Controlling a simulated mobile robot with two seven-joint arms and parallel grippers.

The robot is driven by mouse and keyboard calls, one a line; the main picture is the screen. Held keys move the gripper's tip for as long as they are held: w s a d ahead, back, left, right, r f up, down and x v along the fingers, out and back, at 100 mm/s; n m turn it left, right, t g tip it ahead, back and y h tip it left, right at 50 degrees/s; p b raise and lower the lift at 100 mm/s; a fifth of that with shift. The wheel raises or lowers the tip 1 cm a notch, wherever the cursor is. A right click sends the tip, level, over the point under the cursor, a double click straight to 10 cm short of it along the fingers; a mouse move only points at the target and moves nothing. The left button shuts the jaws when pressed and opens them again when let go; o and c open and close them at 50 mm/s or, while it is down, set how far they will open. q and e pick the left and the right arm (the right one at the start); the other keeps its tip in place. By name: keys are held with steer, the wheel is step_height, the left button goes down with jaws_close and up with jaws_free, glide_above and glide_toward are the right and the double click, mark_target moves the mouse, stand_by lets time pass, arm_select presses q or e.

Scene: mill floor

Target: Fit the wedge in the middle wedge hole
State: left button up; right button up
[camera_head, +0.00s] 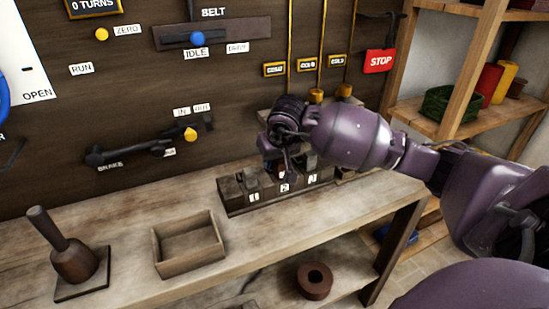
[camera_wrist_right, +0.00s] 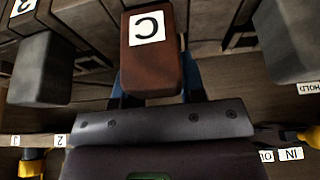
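The wedge (camera_wrist_right: 152,70) is a brown block with a white letter C label in the right wrist view. My right gripper (camera_head: 288,174) is shut on it, with blue finger pads showing at its sides. The gripper points down over the middle of the dark wedge block (camera_head: 236,204), near label 2. The gripper hides most of the middle hole and the wedge in the head view. I cannot tell how deep the wedge sits. Grey wedges stand on either side, one left (camera_head: 250,180) and one right (camera_head: 310,161). My left gripper is not in view.
An empty wooden tray (camera_head: 188,266) and a wooden mallet-like tool (camera_head: 72,262) stand left on the bench. A brown ring (camera_head: 314,281) lies on the shelf below. Levers, including the brake lever (camera_head: 130,152), and hanging cords fill the wall behind.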

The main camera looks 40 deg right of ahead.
steer(key=shift+o, duration=0.2)
steer(key=shift+s+a+f, duration=0.1)
steer(key=shift+a+f, duration=0.15)
steer(key=shift+f, duration=0.05)
steer(key=shift+r, duration=0.55)
steer(key=v, duration=0.5)
steer(key=p+v, duration=0.1)
steer(key=v, duration=0.4)
steer(key=shift+s+d+r+p, duration=0.1)
steer(key=shift+d+p, duration=0.1)
steer(key=shift+p, duration=0.1)
